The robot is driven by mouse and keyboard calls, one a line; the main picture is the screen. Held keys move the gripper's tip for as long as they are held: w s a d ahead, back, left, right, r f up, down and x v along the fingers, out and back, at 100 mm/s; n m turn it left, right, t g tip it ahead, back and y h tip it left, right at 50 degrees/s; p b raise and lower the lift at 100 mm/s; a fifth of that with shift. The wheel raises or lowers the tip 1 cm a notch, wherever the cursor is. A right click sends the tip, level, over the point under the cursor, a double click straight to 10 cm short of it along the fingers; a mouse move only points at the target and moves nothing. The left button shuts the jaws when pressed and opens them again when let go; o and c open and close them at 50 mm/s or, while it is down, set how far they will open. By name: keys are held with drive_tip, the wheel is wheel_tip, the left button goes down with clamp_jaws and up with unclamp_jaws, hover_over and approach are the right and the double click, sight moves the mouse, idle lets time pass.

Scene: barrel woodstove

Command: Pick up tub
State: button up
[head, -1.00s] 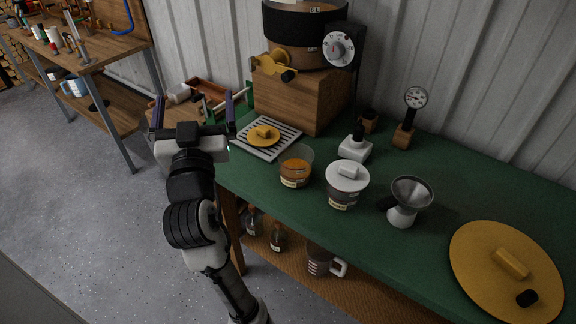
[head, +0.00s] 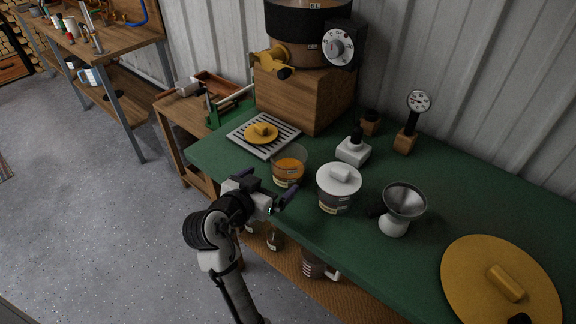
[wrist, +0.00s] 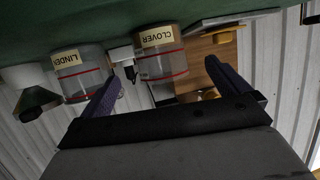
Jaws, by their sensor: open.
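A clear tub with amber contents and no lid on it (head: 289,168) stands near the front edge of the green table; its label reads CLOVER in the wrist view (wrist: 161,62). A second tub with a white lid (head: 337,190) stands to its right; its label reads LINDEN in the wrist view (wrist: 82,82). My gripper (head: 266,184) is open and empty, just in front of the amber tub. In the upside-down wrist view, the CLOVER tub shows between my fingertips (wrist: 168,88), apparently beyond them. The LINDEN tub is beside the left finger.
A slatted rack (head: 240,134) with a yellow lid (head: 261,133) lies behind the amber tub. A metal funnel (head: 404,201) stands right of the lidded tub. A large yellow disc (head: 480,275) lies at right.

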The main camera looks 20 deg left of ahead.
sight(286, 170)
drive_tip(key=p+x, duration=0.2)
drive_tip(key=x, duration=0.7)
drive_tip(key=shift+s+f, duration=0.1)
drive_tip(key=shift+c, duration=0.4)
drive_tip(key=c, duration=1)
drive_tip(key=shift+c, duration=0.2)
